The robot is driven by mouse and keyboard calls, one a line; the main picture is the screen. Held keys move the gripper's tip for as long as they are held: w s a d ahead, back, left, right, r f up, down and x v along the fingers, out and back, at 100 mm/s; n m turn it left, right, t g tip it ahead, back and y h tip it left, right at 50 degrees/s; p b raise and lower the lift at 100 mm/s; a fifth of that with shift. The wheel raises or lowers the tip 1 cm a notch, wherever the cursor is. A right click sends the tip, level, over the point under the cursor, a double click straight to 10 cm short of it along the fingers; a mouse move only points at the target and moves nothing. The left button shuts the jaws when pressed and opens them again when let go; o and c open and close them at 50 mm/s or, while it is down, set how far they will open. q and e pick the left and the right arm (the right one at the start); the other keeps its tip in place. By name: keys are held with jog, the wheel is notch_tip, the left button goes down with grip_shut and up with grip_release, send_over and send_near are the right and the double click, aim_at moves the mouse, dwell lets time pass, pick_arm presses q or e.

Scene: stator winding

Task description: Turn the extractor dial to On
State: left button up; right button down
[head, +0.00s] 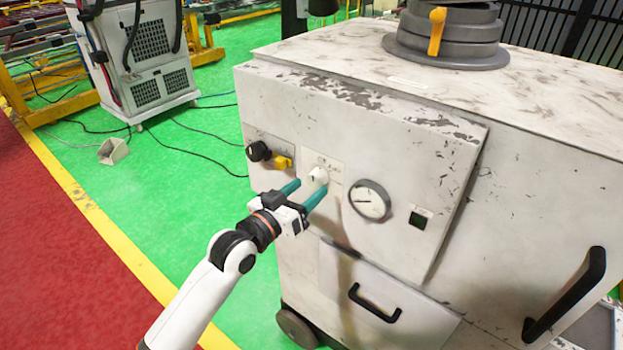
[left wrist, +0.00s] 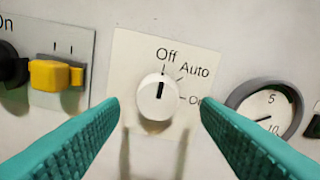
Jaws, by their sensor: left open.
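The extractor dial (head: 318,175) is a small white round knob on the front panel of a worn white cabinet (head: 380,115). In the left wrist view the dial (left wrist: 160,98) has a black pointer line pointing up toward "Off", with "Auto" and a partly hidden "On" to its right. My left gripper (head: 303,192) is open, its teal fingers pointing at the panel. In the left wrist view the fingers (left wrist: 160,110) stand on either side of the dial, apart from it. My right gripper is not in view.
Left of the dial are a black knob (head: 258,151) and a yellow switch (head: 283,162). A round gauge (head: 370,200) and a small dark square (head: 418,219) lie to its right. Below is a drawer with a black handle (head: 374,303). Green floor lies left of the cabinet.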

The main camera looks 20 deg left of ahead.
pick_arm(q)
jog(key=shift+x, duration=1.25)
jog(key=shift+a+f, duration=0.1)
jog(key=c, duration=1)
